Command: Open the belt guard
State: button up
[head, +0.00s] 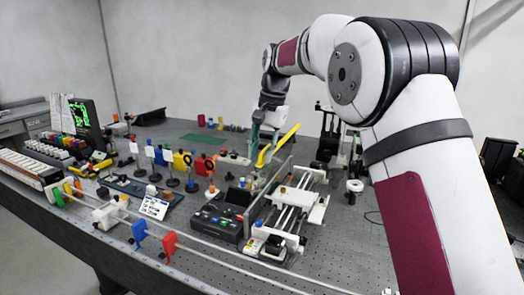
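My gripper (257,136) hangs from my arm above the middle of the bench, with its fingers pointing down. It is small and dark in the head view, and its finger gap does not show clearly. A bright yellow bar (284,139) slants up to the right just beside it, with a shorter yellow piece (262,156) below. Whether my gripper touches the yellow parts cannot be told. A thin, clear upright panel (268,195) stands along the left side of a white rail stage (298,207). I cannot tell for certain which of these parts is the belt guard.
A dark control box (222,217) with buttons sits left of the panel. Coloured optics on posts (172,165) stand in rows farther left. A long rail (215,255) runs along the front edge. Dark posts (328,135) stand behind. Bare perforated bench (345,245) shows right of the stage.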

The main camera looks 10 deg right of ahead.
jog(key=shift+d+r, duration=0.1)
jog(key=shift+w+r, duration=0.1)
jog(key=shift+r, duration=0.2)
notch_tip(320, 180, up, 11)
jog(key=s+d, duration=0.1)
jog(key=d, duration=0.1)
jog(key=shift+s, duration=0.15)
